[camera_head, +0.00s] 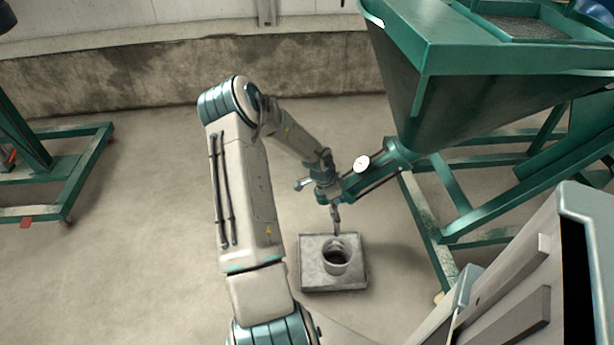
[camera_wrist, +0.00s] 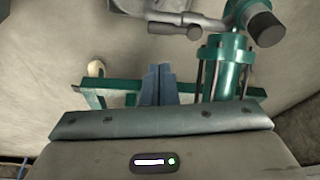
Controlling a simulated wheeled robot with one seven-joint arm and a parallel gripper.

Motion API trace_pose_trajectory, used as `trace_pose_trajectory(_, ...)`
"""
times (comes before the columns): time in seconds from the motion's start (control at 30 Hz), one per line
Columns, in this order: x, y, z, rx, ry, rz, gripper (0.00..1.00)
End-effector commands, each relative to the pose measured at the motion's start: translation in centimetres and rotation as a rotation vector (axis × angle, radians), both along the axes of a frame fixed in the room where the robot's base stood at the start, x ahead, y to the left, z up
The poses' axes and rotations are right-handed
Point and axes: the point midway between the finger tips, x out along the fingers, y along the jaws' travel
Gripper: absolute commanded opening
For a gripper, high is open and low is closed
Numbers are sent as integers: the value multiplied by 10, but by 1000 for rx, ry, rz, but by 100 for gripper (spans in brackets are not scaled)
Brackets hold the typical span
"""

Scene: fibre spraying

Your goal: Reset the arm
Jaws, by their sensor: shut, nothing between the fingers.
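My gripper (camera_wrist: 158,70) shows in the wrist view as two blue-grey fingers side by side, shut and empty. In the head view my arm bends over and comes down to the green outlet pipe of the hopper; the fingers cannot be made out there. The green hopper (camera_head: 425,95) stands at the upper right. Its outlet pipe (camera_head: 380,170) carries a round white gauge (camera_head: 362,163). In the wrist view a green cylinder (camera_wrist: 227,70) lies right of the fingers, and a grey pipe with a handle (camera_wrist: 172,20) lies beyond them. I cannot tell the exact gap.
Green frame legs (camera_head: 425,215) stand to the right. A green wheeled frame (camera_head: 75,175) is at the far left. The floor between is clear; a low wall (camera_head: 130,75) runs behind.

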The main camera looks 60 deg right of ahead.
Motion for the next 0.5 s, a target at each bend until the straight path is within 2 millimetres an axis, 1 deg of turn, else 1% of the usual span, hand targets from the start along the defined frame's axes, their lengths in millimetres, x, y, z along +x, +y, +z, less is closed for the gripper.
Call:
trace_pose_trajectory(0.23,1,0,0,0,0,2,0)
trace_pose_trajectory(0.3,6,2,5,3,-6,11,0)
trace_pose_trajectory(0.37,16,7,16,11,-16,33,0)
trace_pose_trajectory(0.47,46,23,49,35,-47,110,0)
trace_pose_trajectory(0.5,62,33,67,49,-65,151,0)
